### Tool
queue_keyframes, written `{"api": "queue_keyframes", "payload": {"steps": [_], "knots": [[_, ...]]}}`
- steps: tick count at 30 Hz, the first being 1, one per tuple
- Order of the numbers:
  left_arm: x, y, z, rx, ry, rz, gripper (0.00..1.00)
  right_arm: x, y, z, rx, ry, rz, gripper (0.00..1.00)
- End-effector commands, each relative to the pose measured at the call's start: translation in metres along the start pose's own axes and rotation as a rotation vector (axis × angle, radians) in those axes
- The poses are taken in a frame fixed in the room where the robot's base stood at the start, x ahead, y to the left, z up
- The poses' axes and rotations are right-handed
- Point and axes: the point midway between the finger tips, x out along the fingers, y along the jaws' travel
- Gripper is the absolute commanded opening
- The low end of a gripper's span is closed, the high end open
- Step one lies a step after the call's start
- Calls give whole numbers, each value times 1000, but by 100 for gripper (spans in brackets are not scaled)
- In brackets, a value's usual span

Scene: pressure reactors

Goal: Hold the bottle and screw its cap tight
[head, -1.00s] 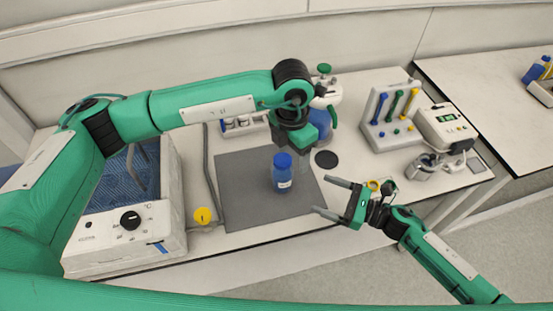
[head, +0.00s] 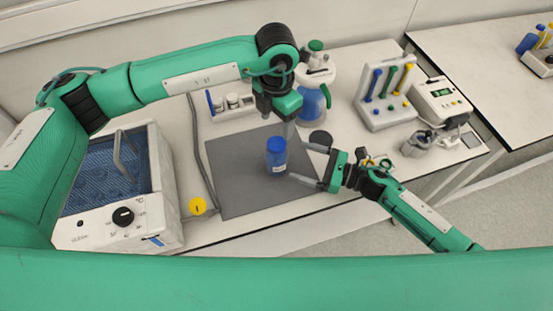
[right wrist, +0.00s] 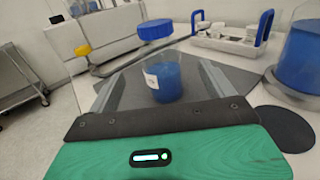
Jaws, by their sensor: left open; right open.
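The bottle (head: 277,162), clear with blue contents and a white label, stands upright on the grey mat. Its blue cap (head: 276,144) is on top. In the right wrist view the cap (right wrist: 156,30) sits above the bottle (right wrist: 163,80), with a clear band between; I cannot tell how tight it is. My right gripper (head: 297,161) is open, fingertips pointing at the bottle from the right; the wrist view shows a finger on each side, apart from it. My left gripper (head: 289,128) points down behind and slightly right of the cap, open, its fingers partly hard to see.
A small white rack (head: 232,108) and a large blue-filled vessel (head: 311,103) stand behind. A pipette stand (head: 388,92) is at right. The mat's (head: 232,185) left part is clear.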

Motion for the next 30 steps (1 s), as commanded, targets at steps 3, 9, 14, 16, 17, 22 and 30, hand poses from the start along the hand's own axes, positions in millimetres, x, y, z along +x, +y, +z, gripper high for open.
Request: {"api": "queue_keyframes", "payload": {"steps": [3,9,14,16,17,22,30], "knots": [[0,0,0,0,0,0,63,26,0,1,-1,-2,2,85],[0,0,0,0,0,0,63,65,0,1,0,-2,1,85],[0,0,0,0,0,0,63,87,0,0,0,-1,0,85],[0,0,0,0,0,0,63,94,0,0,1,1,0,85],[0,0,0,0,0,0,63,96,0,0,1,1,0,85],[0,0,0,0,0,0,63,102,0,0,0,1,-1,85],[0,0,0,0,0,0,63,102,0,0,1,1,-1,81]]}}
